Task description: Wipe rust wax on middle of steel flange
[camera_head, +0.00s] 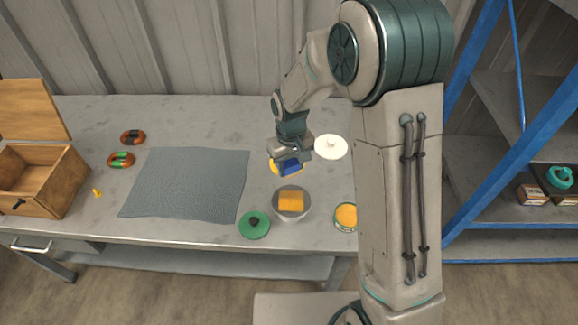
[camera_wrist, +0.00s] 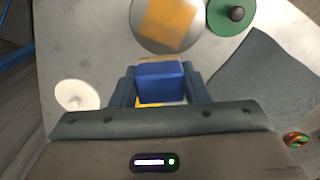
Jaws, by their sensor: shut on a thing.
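A round grey metal piece (camera_head: 278,211), which looks like the steel flange, sits on the table. An orange square patch (camera_head: 291,202) lies on its middle. Both the metal piece (camera_wrist: 141,32) and the patch (camera_wrist: 168,22) show in the wrist view, cut off by the top edge. My gripper (camera_wrist: 160,88) is shut on a blue block (camera_wrist: 160,78), also seen in the head view (camera_head: 291,168). Yellow shows at the block's edge; I cannot tell if it belongs to it. The block is just behind the metal piece. An open tin of orange wax (camera_head: 346,215) is partly hidden by my arm.
A green disc with a black knob (camera_head: 254,225) lies left of the metal piece, a white disc (camera_head: 331,147) behind it. A grey-blue mat (camera_head: 187,184) covers the table's middle. Two ring-shaped parts (camera_head: 121,160), an open wooden box (camera_head: 38,195) and a small yellow piece (camera_head: 97,192) lie left.

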